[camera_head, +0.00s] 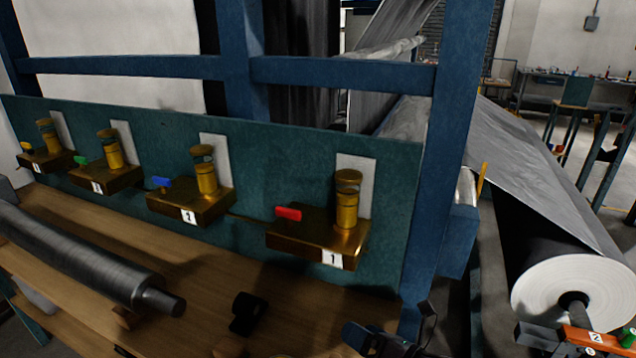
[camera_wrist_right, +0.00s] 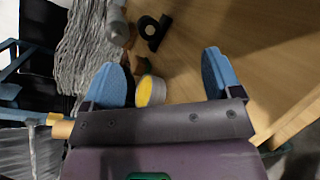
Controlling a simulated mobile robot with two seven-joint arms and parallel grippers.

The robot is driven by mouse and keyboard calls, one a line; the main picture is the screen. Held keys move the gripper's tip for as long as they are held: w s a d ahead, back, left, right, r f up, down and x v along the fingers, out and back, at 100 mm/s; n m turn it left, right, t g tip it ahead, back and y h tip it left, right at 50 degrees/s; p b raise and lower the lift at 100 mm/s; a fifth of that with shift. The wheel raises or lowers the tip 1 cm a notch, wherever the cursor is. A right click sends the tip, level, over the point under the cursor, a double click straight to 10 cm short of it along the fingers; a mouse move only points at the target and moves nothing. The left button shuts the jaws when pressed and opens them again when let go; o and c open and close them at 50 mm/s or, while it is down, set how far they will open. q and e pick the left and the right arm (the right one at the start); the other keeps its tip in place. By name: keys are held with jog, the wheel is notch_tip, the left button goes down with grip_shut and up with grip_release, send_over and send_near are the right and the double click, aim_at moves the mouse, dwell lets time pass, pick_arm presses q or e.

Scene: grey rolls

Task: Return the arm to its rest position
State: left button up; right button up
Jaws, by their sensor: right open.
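My right gripper (camera_head: 388,332) is at the bottom of the head view, right of the wooden bench's middle and partly cut off by the frame edge. In the right wrist view its two blue fingers (camera_wrist_right: 162,65) stand wide apart, with nothing held between them. Beyond the fingers are the wooden bench top (camera_wrist_right: 195,35), a tape roll with a yellow core (camera_wrist_right: 151,90) near the left finger, and a small black object (camera_wrist_right: 153,32). My left gripper is not in view.
Brass valve blocks with coloured levers line the teal panel (camera_head: 390,235); the nearest has a red lever (camera_head: 288,213). A grey metal roller (camera_head: 85,262) lies on the bench. A blue post (camera_head: 455,150) rises at the right, before a large white roll (camera_head: 545,290).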

jog(key=s+d+f+m+h, duration=0.1)
jog(key=s+d+m+h, duration=0.4)
jog(key=m, duration=0.7)
jog(key=s+d+f+m+h, duration=0.1)
jog(key=s+d+m+h, duration=0.45)
jog(key=m, duration=0.55)
jog(key=s+d+f+m+g+h, duration=0.1)
jog(key=s+d+m+g, duration=0.3)
jog(key=s+m, duration=0.4)
jog(key=s+d+f+m+g+h, duration=0.15)
jog(key=s+d+m+g, duration=0.3)
jog(key=s, duration=0.55)
pick_arm(q)
jog(key=shift+s+d, duration=0.1)
pick_arm(e)
jog(key=w+f+t, duration=0.7)
jog(key=f+t, duration=0.1)
jog(key=f, duration=0.2)
jog(key=shift+w+y, duration=0.2)
jog(key=shift+y, duration=0.1)
jog(key=shift+a, duration=0.1)
pick_arm(q)
jog(key=shift+s+f, duration=0.15)
jog(key=shift+s, duration=0.1)
